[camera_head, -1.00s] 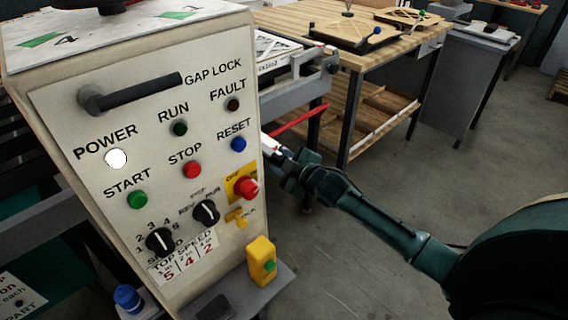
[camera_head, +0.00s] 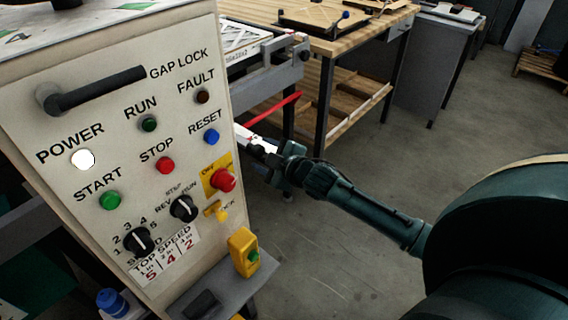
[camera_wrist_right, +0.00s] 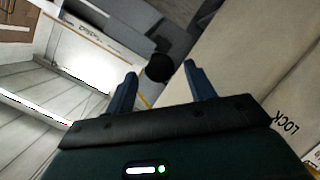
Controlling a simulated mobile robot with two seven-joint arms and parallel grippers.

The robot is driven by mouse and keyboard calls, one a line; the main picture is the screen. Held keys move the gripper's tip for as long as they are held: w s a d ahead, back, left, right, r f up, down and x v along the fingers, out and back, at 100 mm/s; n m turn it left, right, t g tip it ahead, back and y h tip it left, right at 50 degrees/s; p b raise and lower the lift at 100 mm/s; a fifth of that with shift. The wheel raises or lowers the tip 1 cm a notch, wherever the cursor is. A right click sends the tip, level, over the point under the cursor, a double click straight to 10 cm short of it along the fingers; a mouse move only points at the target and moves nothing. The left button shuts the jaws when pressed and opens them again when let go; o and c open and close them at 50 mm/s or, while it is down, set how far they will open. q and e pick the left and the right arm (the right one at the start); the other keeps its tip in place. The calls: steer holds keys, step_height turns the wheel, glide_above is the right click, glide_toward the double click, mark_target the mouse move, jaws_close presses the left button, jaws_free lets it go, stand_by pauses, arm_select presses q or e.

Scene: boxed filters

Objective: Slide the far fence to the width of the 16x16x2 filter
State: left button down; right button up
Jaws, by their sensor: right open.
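My right gripper (camera_head: 258,145) reaches in from the right, beside the edge of the control cabinet; its tips are partly hidden there. In the right wrist view its two blue fingers (camera_wrist_right: 160,70) are open and apart. A round black knob (camera_wrist_right: 159,68) shows between and beyond the fingertips; I cannot tell whether they touch it. A white-framed filter (camera_head: 245,40) lies on the machine behind the cabinet, and a grey rail with a dark knob (camera_head: 305,55) stands at its right end. I cannot tell which part is the far fence. My left gripper is out of view.
The control cabinet (camera_head: 125,140) fills the left, with a gap lock handle (camera_head: 95,90), buttons, dials and a red stop knob (camera_head: 223,180). A red bar (camera_head: 272,108) sticks out behind my gripper. A wooden workbench (camera_head: 340,40) stands behind.

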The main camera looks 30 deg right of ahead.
steer(key=v, duration=0.9)
steer(key=shift+s+b, duration=0.3)
steer(key=shift+s, duration=0.05)
